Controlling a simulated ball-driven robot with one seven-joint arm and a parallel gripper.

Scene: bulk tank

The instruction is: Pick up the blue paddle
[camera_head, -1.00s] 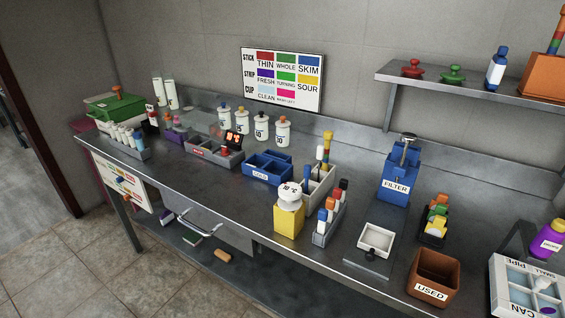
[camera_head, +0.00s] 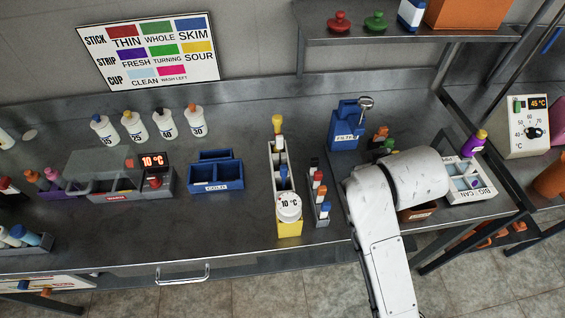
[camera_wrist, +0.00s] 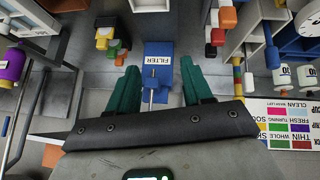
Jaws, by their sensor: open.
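No piece in view can be told for certain as the blue paddle. A narrow blue piece (camera_head: 284,174) stands in the pale narrow rack behind the yellow 10 °C holder, and a blue stick (camera_head: 551,40) leans at the far upper right; I cannot tell whether either is the paddle. My gripper (camera_wrist: 158,66) is open, its green fingers apart with nothing held. In the wrist view, the blue FILTER stand (camera_wrist: 158,58) with a metal handle shows between the fingers. In the head view my white arm covers the gripper.
The blue FILTER stand (camera_head: 344,132) is at the back of the bench. A rack of colored sticks (camera_head: 320,213), a blue COLD box (camera_head: 215,173) and a BIG CAN tray (camera_head: 484,194) stand nearby. A shelf (camera_head: 400,35) overhangs the back.

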